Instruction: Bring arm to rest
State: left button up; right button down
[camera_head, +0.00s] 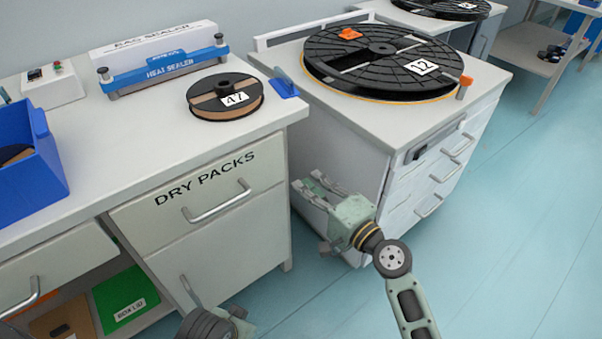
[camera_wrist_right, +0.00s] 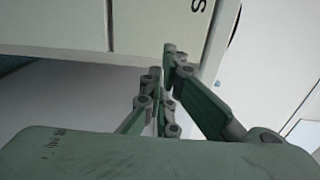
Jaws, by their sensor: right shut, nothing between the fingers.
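My right arm comes in from the lower right of the head view. Its green-grey gripper (camera_head: 306,184) hangs empty in front of the side of the right-hand cabinet, near the gap beside the dry packs counter. In the right wrist view the fingers (camera_wrist_right: 160,70) are close together with nothing between them. I cannot tell whether they touch the cabinet. Part of an arm of mine shows at the bottom of the head view, but no left fingers show.
The dry packs counter (camera_head: 140,125) carries a small reel (camera_head: 223,107), a heat sealer (camera_head: 165,71) and a blue bin (camera_head: 45,175). The right-hand cabinet (camera_head: 340,140) carries a large black reel (camera_head: 385,52). Open blue floor (camera_head: 500,230) lies to the right.

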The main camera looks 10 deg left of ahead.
pick_arm(q)
jog(key=shift+d+f, duration=0.1)
jog(key=shift+f, duration=0.1)
pick_arm(e)
jog(key=v, duration=0.5)
